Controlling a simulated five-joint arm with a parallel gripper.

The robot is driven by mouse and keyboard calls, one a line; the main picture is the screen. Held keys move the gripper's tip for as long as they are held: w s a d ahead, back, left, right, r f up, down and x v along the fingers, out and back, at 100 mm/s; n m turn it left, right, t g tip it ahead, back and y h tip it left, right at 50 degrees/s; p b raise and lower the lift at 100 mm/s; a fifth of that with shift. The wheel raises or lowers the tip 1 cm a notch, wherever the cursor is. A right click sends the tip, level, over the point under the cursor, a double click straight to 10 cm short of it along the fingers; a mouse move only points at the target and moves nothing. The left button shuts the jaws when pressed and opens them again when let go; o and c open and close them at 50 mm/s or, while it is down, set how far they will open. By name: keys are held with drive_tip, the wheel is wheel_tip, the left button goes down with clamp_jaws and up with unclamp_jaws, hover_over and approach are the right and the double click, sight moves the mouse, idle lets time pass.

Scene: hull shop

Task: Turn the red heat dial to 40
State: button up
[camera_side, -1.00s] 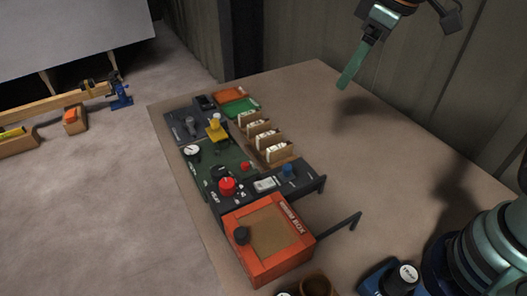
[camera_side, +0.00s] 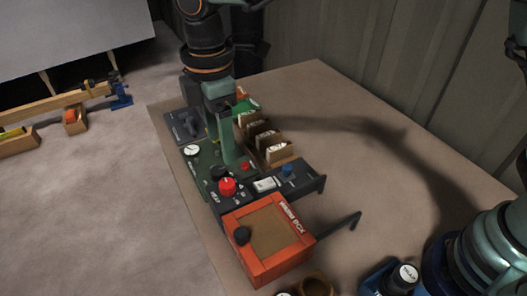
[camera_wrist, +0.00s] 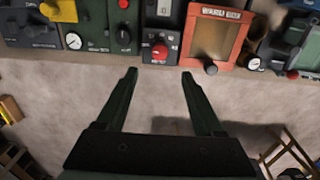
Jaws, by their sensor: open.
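The red heat dial (camera_side: 227,186) sits on the dark panel module labelled HEAT, beside the orange warm box. It also shows in the wrist view (camera_wrist: 159,52), just beyond the fingertips and roughly centred between them. Its scale and pointer are too small to read. My gripper (camera_side: 220,155) points down over the panel, behind the dial in the side view. Its two green fingers are apart and empty in the wrist view (camera_wrist: 159,75). They do not touch the dial.
The orange warm box (camera_side: 268,242) with a black knob stands close to the dial. A white switch (camera_side: 264,184), a blue knob (camera_side: 287,169), a gauge (camera_side: 192,151) and a black knob (camera_wrist: 124,32) are nearby. Wooden card holders (camera_side: 277,154) stand behind.

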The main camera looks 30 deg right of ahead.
sight(227, 183)
wheel_tip(227, 183, down, 11)
drive_tip(key=shift+r, duration=0.1)
idle(0.3)
clamp_jaws()
